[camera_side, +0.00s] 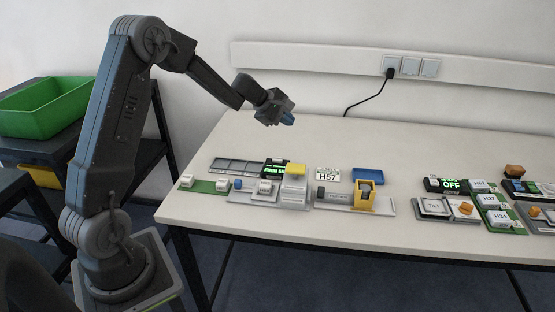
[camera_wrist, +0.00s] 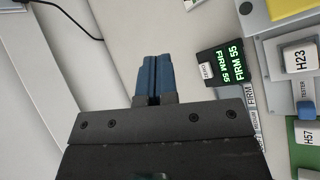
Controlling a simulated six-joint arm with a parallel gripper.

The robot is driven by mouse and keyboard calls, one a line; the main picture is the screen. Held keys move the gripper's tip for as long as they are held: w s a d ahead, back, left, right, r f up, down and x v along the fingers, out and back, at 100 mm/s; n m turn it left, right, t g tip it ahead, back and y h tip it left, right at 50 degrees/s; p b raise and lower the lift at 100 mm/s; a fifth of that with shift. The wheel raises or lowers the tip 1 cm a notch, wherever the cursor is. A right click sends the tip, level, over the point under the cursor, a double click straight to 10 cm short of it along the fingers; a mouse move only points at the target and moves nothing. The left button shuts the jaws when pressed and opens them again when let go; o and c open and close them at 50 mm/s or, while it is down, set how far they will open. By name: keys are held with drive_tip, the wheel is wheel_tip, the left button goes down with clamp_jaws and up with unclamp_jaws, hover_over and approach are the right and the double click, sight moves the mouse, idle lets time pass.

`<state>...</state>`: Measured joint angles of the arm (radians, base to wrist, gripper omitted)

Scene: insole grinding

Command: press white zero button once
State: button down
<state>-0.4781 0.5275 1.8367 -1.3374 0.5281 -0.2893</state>
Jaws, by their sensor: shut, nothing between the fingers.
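My gripper (camera_side: 288,118) is shut and empty, held in the air above the back part of the table. Its two blue fingertips (camera_wrist: 154,62) lie together in the wrist view. A small white button (camera_wrist: 206,71) with dark lettering, apparently ZERO, sits at the left end of a black display block (camera_wrist: 226,64). The block shows green text "FIRM 55". In the side view the display block (camera_side: 273,170) stands on the table below and left of my gripper. The fingertips are apart from the button, to its left in the wrist view.
Beside the display are a grey tester with a yellow top (camera_side: 296,169), a white block labelled H23 (camera_wrist: 299,58) and a green plate (camera_side: 205,186). A yellow holder (camera_side: 364,195) and blue tray (camera_side: 368,175) stand to the right. The table behind is clear. A black cable (camera_side: 366,97) hangs at the wall.

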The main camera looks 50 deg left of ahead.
sight(278, 160)
drive_tip(key=a+f+n+y, duration=0.1)
drive_tip(key=a+f+n, duration=0.2)
drive_tip(key=a+f, duration=0.2)
drive_tip(key=shift+w+a+f, duration=0.15)
drive_tip(key=shift+w+a, duration=0.25)
drive_tip(key=shift+a, duration=0.05)
drive_tip(key=shift+f, duration=0.1)
drive_tip(key=shift+f, duration=4.3)
drive_tip(key=shift+f, duration=0.15)
drive_tip(key=shift+f, duration=0.25)
drive_tip(key=shift+f, duration=0.55)
drive_tip(key=shift+r, duration=0.95)
